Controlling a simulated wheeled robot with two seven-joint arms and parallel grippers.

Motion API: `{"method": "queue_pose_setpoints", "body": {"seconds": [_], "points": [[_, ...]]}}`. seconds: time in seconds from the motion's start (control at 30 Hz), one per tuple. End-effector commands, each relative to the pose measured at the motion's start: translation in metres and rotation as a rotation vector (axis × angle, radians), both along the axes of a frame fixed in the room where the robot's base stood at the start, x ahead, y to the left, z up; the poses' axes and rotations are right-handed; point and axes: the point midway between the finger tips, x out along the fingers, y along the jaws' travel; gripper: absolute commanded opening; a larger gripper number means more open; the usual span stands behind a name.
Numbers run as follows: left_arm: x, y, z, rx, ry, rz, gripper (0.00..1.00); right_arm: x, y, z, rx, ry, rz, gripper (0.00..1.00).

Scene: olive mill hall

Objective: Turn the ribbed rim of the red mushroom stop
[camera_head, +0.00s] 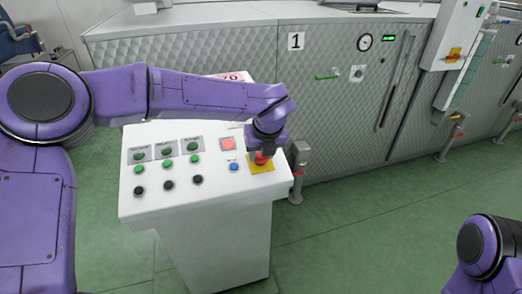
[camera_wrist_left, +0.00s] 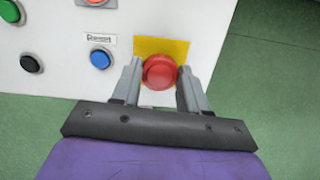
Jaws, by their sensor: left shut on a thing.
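The red mushroom stop (camera_wrist_left: 160,71) sits on a yellow square plate (camera_wrist_left: 174,47) at the right end of the white console in the left wrist view. In the head view the red stop (camera_head: 262,158) shows partly, just under my left gripper (camera_head: 264,154), with the yellow plate (camera_head: 262,168) around it. My left gripper (camera_wrist_left: 160,83) has one grey finger on each side of the stop and is shut on its rim. The ribs on the rim are too small to make out. My right arm shows at the lower right of the head view, but its gripper is out of view.
A quilted metal machine (camera_head: 315,110) stands behind. Green floor is free at the right.

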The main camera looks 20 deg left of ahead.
Motion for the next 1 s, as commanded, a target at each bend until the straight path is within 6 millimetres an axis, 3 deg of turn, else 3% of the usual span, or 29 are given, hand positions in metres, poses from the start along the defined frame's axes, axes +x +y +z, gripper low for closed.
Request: {"method": "queue_pose_setpoints", "body": {"seconds": [0.5, 1.0], "points": [[0.000, 0.000, 0.003, 0.085, 0.058, -0.353, 0.13, 0.000, 0.000, 0.023, 0.000, 0.000, 0.000, 0.43], [0.000, 0.000, 0.001, 0.111, 0.073, -0.453, 0.13, 0.000, 0.000, 0.029, 0.000, 0.000, 0.000, 0.43]]}}
